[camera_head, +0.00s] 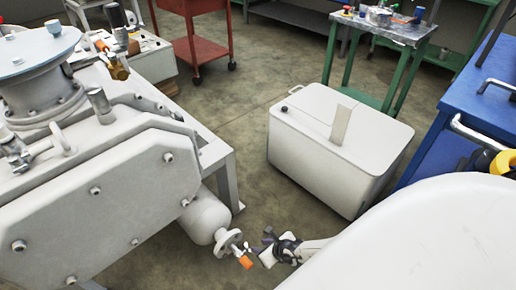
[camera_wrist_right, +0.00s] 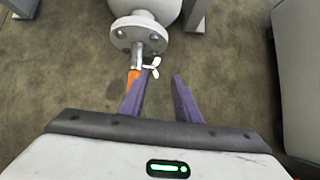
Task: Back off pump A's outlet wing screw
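The pump (camera_head: 95,195) is the large pale grey machine at the left, with a rounded cylinder ending in a flange (camera_head: 226,243). The flange (camera_wrist_right: 138,30) is at the top of the right wrist view, with a short outlet stem below it. A small white wing screw (camera_wrist_right: 153,67) sits on the right side of that stem. An orange piece (camera_wrist_right: 132,80) hangs from the stem, partly hidden by a finger. My right gripper (camera_wrist_right: 162,82) is open; its left purple fingertip is close to the wing screw, its right one apart. In the head view my right gripper (camera_head: 265,246) is just right of the outlet. My left gripper is not in view.
A white box-shaped cabinet (camera_head: 320,165) stands on the floor to the right of the pump. A blue bench (camera_head: 475,100) is at the right edge, and a green-legged table (camera_head: 385,28) stands behind. Concrete floor is clear between pump and cabinet.

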